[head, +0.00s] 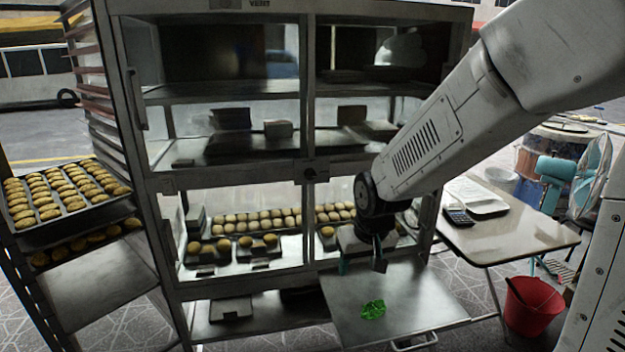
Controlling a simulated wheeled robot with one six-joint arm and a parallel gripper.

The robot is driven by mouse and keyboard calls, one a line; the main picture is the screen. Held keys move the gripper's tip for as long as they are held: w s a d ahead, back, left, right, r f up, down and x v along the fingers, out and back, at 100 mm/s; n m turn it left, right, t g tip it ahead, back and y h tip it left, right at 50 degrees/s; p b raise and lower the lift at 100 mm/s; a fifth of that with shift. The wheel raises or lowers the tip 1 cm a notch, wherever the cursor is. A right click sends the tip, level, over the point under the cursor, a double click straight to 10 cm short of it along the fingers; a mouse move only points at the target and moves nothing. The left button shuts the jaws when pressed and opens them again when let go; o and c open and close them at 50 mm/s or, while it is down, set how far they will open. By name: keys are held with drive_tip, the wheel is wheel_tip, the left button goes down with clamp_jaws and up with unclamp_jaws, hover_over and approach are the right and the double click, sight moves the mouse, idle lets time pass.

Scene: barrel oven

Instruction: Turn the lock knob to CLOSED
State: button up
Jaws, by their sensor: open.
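The lock knob seems to be the small dark round knob (309,173) on the middle rail of the metal cabinet (235,181), where the centre post meets it. Its setting and any label are too small to read. My gripper (363,265) is open and points down, in front of the cabinet's lower right section. It is lower than the knob and to its right, clearly apart from it. My gripper is above the pulled-out metal shelf (420,290), and nothing shows between its fingers.
A green crumpled item (373,309) lies on the pulled-out shelf. Trays of buns (62,195) stand at the left. A side table (515,235) holds a calculator (459,216). A red bucket (533,306) and a teal fan (590,175) are at the right.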

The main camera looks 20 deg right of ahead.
drive_tip(key=w+f+t, duration=0.3)
drive_tip(key=w+f, duration=0.1)
drive_tip(key=w, duration=0.6)
drive_tip(key=m+t, duration=0.2)
drive_tip(key=t, duration=1)
approach(312, 178)
drive_tip(key=w, duration=0.9)
drive_tip(key=shift+w+r, duration=0.25)
drive_tip(key=c, duration=0.9)
